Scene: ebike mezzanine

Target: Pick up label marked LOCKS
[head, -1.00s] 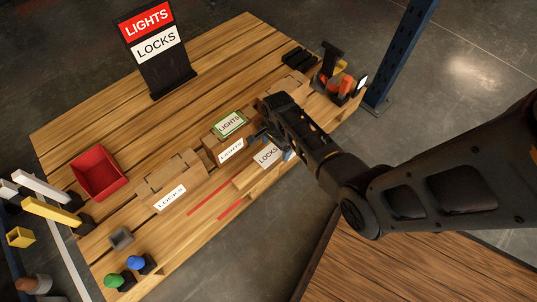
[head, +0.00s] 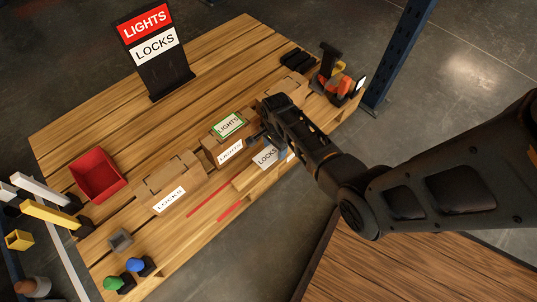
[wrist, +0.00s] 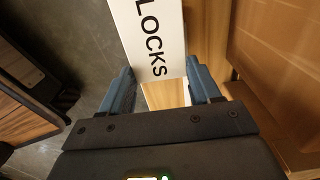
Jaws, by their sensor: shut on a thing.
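A white label marked LOCKS (head: 265,158) is near the front edge of the pallet-like table, beside a wooden strip. In the wrist view the LOCKS label (wrist: 153,38) reaches in from the top, its near end between my blue fingertips. My gripper (wrist: 160,68) is shut on this label by its edges. In the head view my gripper (head: 280,147) is over the label's right side, and the arm hides part of that area. I cannot tell whether the label is clear of the surface.
A LIGHTS label with a green border (head: 229,124) lies on a cardboard box with a LIGHTS front (head: 230,152). A LOCKS-fronted box (head: 170,199) is at left.

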